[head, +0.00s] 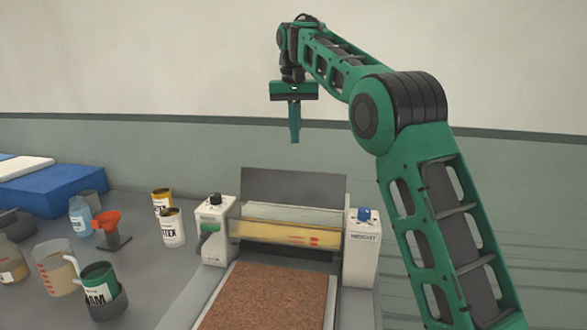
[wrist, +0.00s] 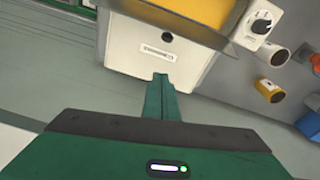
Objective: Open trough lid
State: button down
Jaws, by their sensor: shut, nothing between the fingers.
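A white coating machine (head: 215,235) with rollers stands on the table in the head view. A dark grey panel (head: 290,186) stands up, tilted, behind its pale and yellow rollers (head: 285,236); I cannot tell for sure whether it is the trough lid. In the wrist view the grey panel's edge (wrist: 222,42) crosses beside a yellow surface (wrist: 198,18), and a white face (wrist: 140,52) with a label and dark round spot lies beyond my fingertips. My gripper (head: 294,140) is shut, empty, pointing down high above the machine. Its fingers also show in the wrist view (wrist: 161,78).
A brown cork-like board (head: 265,298) lies in front of the machine. To its left stand a yellow-topped can (head: 162,203), a white can (head: 172,228), a bottle (head: 80,216), an orange funnel (head: 106,222) and beakers. Air around my gripper is free.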

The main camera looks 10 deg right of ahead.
aim_at(292, 187)
notch_tip(292, 187, down, 10)
jog(key=w+d+m, duration=0.1)
jog(key=m, duration=0.1)
jog(key=s, duration=0.1)
jog(key=s+a, duration=0.1)
jog(key=s+r, duration=0.1)
jog(key=shift+s+a, duration=0.2)
jog(key=shift+a, duration=0.1)
dwell(0.4)
jog(key=shift+s+a+r, duration=0.3)
jog(key=shift+s, duration=0.3)
jog(key=shift+s+a+r, duration=0.25)
jog(key=shift+s+r, duration=0.05)
jog(key=shift+s, duration=0.3)
jog(key=shift+w, duration=0.1)
